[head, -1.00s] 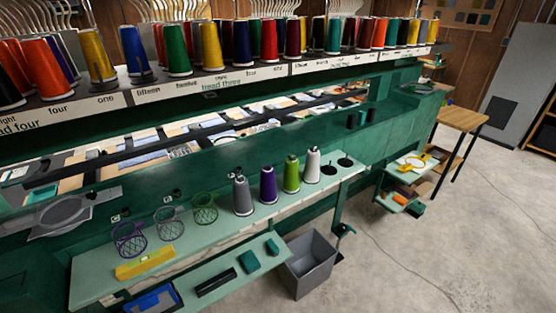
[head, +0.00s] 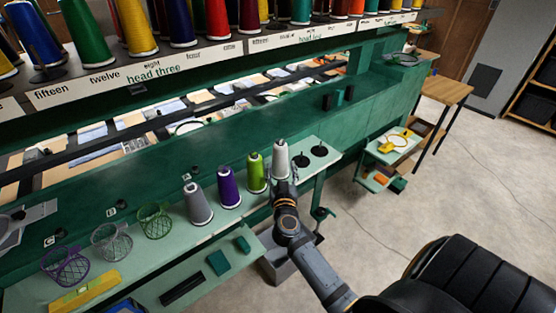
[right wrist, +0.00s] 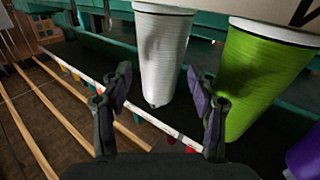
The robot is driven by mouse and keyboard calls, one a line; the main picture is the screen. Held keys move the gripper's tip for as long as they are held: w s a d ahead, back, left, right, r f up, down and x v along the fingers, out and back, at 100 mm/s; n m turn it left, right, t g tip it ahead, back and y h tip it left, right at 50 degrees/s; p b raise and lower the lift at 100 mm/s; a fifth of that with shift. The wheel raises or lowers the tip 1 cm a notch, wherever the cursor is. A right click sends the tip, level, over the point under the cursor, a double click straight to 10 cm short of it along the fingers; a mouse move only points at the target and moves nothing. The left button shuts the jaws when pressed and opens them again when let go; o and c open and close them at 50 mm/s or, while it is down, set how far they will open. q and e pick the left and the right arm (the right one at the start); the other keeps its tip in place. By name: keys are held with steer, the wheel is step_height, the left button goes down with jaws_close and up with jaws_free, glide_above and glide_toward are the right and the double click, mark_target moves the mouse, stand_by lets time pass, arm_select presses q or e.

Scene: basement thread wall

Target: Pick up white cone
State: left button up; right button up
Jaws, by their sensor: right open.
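The white cone (head: 281,160) stands upright on the pale green shelf (head: 232,212), right of the green cone (head: 257,173). My right gripper (head: 286,184) is at the near side of the white cone, low on it, and partly hides its base. In the right wrist view the white cone (right wrist: 163,50) shows large ahead, between the two open fingers of the gripper (right wrist: 161,85). Whether the fingers touch it I cannot tell. The green cone (right wrist: 265,75) is close beside the right-hand finger. My left gripper is not in view.
A purple cone (head: 229,187) and a grey cone (head: 197,204) stand left of the green one. Wire baskets (head: 155,221) are further left. Empty black discs (head: 319,151) lie to the right. A grey bin (head: 281,267) is below. A black padded seat (head: 445,280) is at lower right.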

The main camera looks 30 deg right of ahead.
mark_target(280, 165)
steer(key=shift+w+d+f, duration=0.1)
steer(key=shift+w+d, duration=0.3)
steer(key=shift+w, duration=0.25)
steer(key=x, duration=0.3)
steer(key=shift+w+d+f, duration=0.1)
steer(key=shift+w+d, duration=0.05)
steer(key=shift+w, duration=0.25)
steer(key=shift+w+d, duration=0.15)
steer(key=shift+w, duration=0.05)
steer(key=shift+s, duration=0.15)
steer(key=shift+c, duration=1.2)
steer(key=c, duration=0.8)
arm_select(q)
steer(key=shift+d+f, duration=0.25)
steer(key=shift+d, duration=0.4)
